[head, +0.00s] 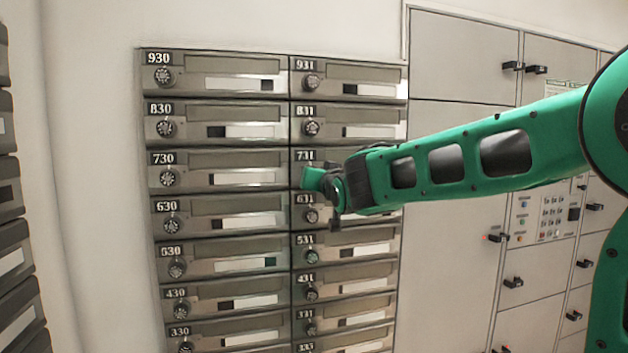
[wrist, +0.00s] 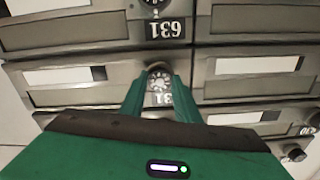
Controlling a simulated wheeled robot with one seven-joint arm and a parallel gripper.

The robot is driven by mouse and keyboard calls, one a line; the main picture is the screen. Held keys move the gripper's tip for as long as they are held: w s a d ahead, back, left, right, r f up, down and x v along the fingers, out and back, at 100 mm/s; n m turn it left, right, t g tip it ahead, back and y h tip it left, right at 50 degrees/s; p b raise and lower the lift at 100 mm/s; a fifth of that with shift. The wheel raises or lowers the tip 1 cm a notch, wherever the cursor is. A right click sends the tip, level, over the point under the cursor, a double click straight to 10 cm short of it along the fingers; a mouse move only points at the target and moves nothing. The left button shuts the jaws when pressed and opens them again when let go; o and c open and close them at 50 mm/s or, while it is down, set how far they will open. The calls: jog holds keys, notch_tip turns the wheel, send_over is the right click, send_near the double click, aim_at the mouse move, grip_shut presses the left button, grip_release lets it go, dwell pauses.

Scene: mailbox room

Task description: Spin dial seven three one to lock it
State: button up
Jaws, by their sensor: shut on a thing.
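Mailbox 731 (head: 306,156) is in the right column of the mailbox wall, and my green gripper covers its dial in the head view. In the wrist view, which is upside down, the round silver dial (wrist: 158,80) shows between the two green fingers of my gripper (wrist: 158,88). The fingers are shut on the dial's two sides. The 731 label is partly hidden between them, with only "31" readable. In the head view my gripper (head: 312,181) is at the wall, coming from the right.
Dial 631 (head: 311,215) is just below and dial 831 (head: 311,128) just above. Dial 730 (head: 168,179) is in the column to the left. Grey lockers (head: 455,65) with black handles and a keypad (head: 552,215) stand at right, behind my arm.

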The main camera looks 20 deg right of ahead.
jog(key=o, duration=1)
jog(key=shift+o, duration=0.2)
jog(key=s, duration=1)
jog(key=shift+s, duration=0.35)
jog(key=shift+d+f, duration=0.1)
jog(key=shift+d, duration=0.05)
jog(key=s+d+f+m+g+h, duration=0.1)
jog(key=s+d+f+g+h, duration=0.1)
jog(key=s+d+f+g, duration=0.6)
jog(key=s+d+f+m+g+h, duration=0.1)
jog(key=s+d+f, duration=0.4)
jog(key=d+f, duration=0.6)
jog(key=s+a+f+m+g+y, duration=0.1)
jog(key=s+f+g, duration=0.3)
jog(key=s, duration=0.9)
jog(key=s+f+m+g+y, duration=0.1)
jog(key=s+f+g, duration=0.4)
jog(key=s+f, duration=0.5)
jog(key=s+y, duration=0.1)
jog(key=s, duration=0.1)
jog(key=shift+s+a, duration=0.35)
jog(key=shift+s, duration=0.05)
